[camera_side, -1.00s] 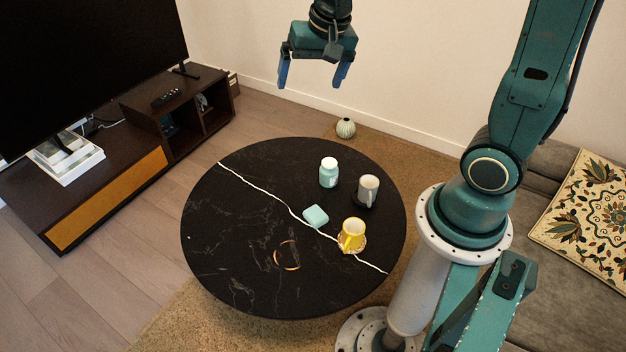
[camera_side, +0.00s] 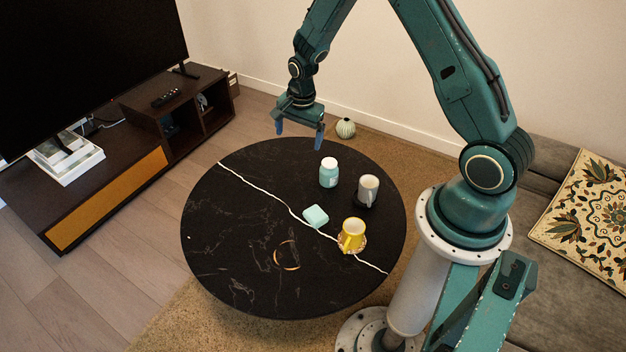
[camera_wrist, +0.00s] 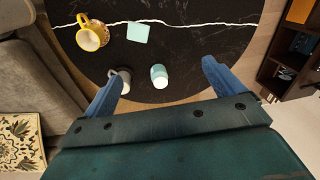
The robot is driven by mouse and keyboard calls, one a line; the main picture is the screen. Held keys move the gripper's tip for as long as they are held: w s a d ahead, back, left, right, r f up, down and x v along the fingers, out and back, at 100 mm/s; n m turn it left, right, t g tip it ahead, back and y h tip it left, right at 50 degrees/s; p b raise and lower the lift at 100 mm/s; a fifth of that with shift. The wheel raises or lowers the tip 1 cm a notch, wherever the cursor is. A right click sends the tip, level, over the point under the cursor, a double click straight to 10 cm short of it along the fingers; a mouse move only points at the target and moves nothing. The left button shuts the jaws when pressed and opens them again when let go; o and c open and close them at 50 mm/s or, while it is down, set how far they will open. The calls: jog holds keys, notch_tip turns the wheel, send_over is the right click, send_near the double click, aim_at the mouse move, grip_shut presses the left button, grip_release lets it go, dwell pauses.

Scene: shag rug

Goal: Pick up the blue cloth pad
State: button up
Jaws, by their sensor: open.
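The light blue cloth pad (camera_side: 315,216) lies flat on the round black marble table (camera_side: 235,230), beside the white vein. In the wrist view the pad (camera_wrist: 138,32) shows near the top, left of centre. My gripper (camera_side: 299,133) is open and empty, in the air above the table's far edge. In the wrist view its two blue fingers (camera_wrist: 163,84) stand wide apart, with the pad well beyond their tips. Nothing covers the pad.
Near the pad stand a yellow mug (camera_side: 351,236) on a patterned coaster, a grey mug (camera_side: 368,188) on a dark coaster, and a pale blue jar (camera_side: 328,173). A bronze ring (camera_side: 287,256) lies nearer the front. The table's left part is clear.

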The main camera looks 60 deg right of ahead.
jog(key=s+d+f+m, duration=0.1)
jog(key=s+f+m, duration=0.1)
jog(key=f, duration=0.8)
jog(key=s+d+f+m+g, duration=0.1)
jog(key=s+d+f+m, duration=0.1)
jog(key=f, duration=0.7)
jog(key=shift+f+m, duration=0.35)
jog(key=shift+m, duration=0.55)
send_over(316, 213)
jog(key=shift+f, duration=4.25)
jog(key=shift+a+f, duration=0.1)
jog(key=shift+f, duration=2.55)
jog(key=shift+c, duration=0.4)
jog(key=c, duration=1.1)
jog(key=shift+r, duration=0.2)
